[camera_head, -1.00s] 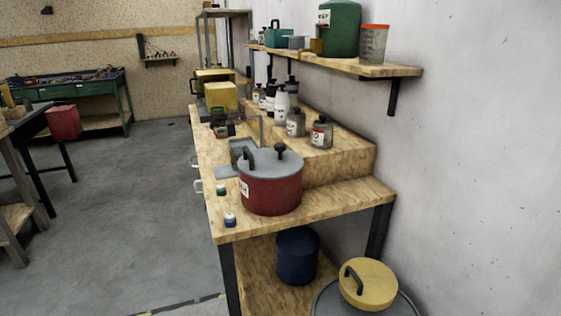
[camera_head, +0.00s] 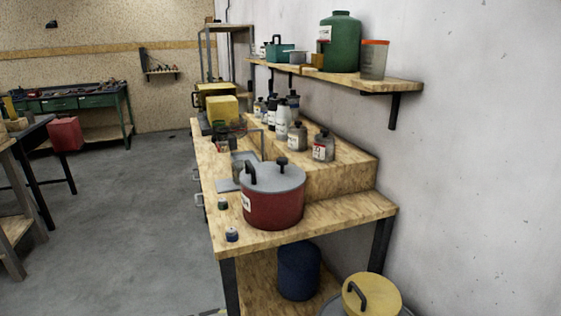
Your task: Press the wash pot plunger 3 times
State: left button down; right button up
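The wash pot (camera_head: 272,207) is a dark red round pot with a grey lid, standing near the front end of the wooden workbench. Its black plunger knob (camera_head: 282,162) sticks up from the lid, and a black handle (camera_head: 250,174) stands at the lid's left side. Neither of my grippers is in the view, and nothing touches the pot.
The workbench (camera_head: 343,216) runs along the right wall, with small jars (camera_head: 232,234) beside the pot and several bottles (camera_head: 297,136) on a raised step behind it. A shelf (camera_head: 395,84) overhangs the bench. A yellow-lidded container (camera_head: 371,296) stands low in front. Open floor (camera_head: 140,210) lies to the left.

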jog(key=shift+w+a, duration=0.2)
